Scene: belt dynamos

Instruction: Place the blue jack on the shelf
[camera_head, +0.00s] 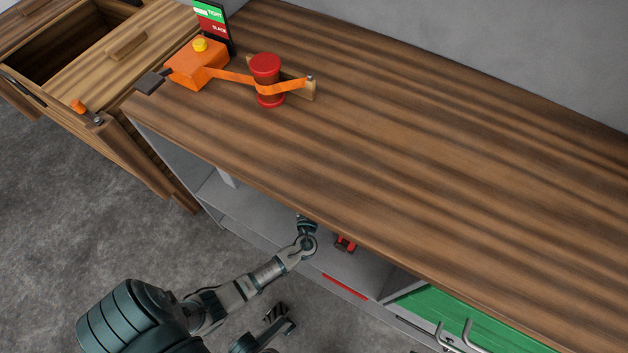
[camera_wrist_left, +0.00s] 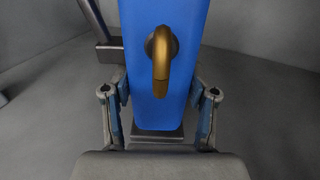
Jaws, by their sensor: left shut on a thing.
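The blue jack (camera_wrist_left: 190,50) fills the middle of the left wrist view, a tall blue block with a brass hook-shaped part on its face. My left gripper (camera_wrist_left: 158,100) is shut on it, one finger on each side. Below the jack's lower end is a small grey block or base; I cannot tell whether it rests on a surface. In the head view my left arm reaches to the grey shelf (camera_head: 243,222) under the wooden top, and the tabletop edge hides the jack. My right gripper (camera_head: 281,319) appears low over the floor, too small to read its opening.
A red and black object (camera_head: 346,244) sits in the shelf bay near my left wrist, with a red strip (camera_head: 345,286) on the front edge. The wooden tabletop (camera_head: 420,170) overhangs; an orange belt device (camera_head: 200,64) stands on it. Green panel (camera_head: 480,318) at right.

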